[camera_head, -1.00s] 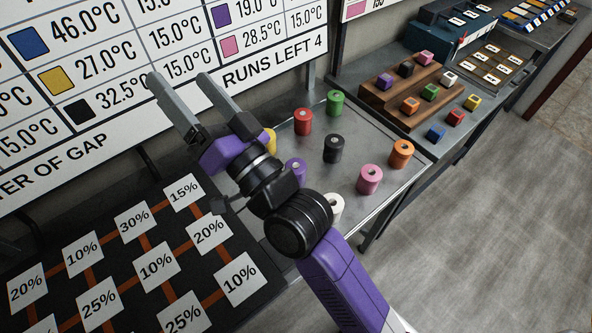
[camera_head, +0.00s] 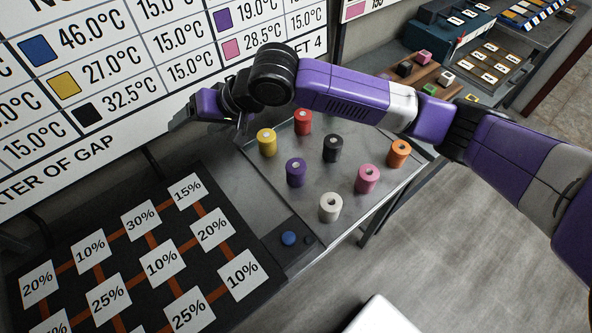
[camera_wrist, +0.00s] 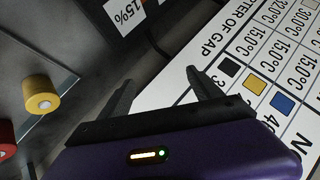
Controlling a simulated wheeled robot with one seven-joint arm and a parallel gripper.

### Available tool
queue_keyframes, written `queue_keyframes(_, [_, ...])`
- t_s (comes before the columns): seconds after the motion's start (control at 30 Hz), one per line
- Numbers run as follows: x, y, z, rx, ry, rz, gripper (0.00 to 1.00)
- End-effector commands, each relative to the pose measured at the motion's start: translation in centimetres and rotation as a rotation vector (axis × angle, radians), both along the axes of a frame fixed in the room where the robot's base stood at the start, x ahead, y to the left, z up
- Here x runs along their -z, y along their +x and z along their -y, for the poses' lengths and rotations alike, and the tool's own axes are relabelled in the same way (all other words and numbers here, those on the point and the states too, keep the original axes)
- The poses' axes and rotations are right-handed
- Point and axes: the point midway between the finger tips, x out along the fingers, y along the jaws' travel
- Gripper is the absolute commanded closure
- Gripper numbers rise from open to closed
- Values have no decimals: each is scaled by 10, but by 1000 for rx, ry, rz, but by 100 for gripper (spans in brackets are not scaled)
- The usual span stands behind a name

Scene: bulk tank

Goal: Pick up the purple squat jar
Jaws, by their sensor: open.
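The purple squat jar (camera_head: 296,175) stands upright on the metal tray in the head view, between the yellow jar (camera_head: 266,145) and the white jar (camera_head: 330,208). It does not show in the wrist view. My gripper (camera_wrist: 160,78) is open with nothing between its fingers. It is up to the left of the jars, close to the wall chart, and clear of the purple jar.
Red (camera_head: 303,120), black (camera_head: 333,148), pink (camera_head: 367,179) and orange (camera_head: 399,153) jars stand around the purple one. A blue button (camera_head: 289,238) and a black percentage board (camera_head: 235,298) lie to the left. The wall chart (camera_head: 110,60) stands behind.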

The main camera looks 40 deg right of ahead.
Motion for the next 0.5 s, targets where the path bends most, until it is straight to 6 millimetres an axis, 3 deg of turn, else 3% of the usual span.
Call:
queue_keyframes(0.03, [17,-7,25,47,-40,-87,26])
queue_keyframes(0.23, [79,-57,111,295,-147,-450,26])
queue_keyframes(0.3, [97,-80,130,395,-168,-576,26])
queue_keyframes(0.4, [115,-109,142,517,-170,-717,26])
queue_keyframes(0.5, [119,-125,149,617,-163,-800,26])
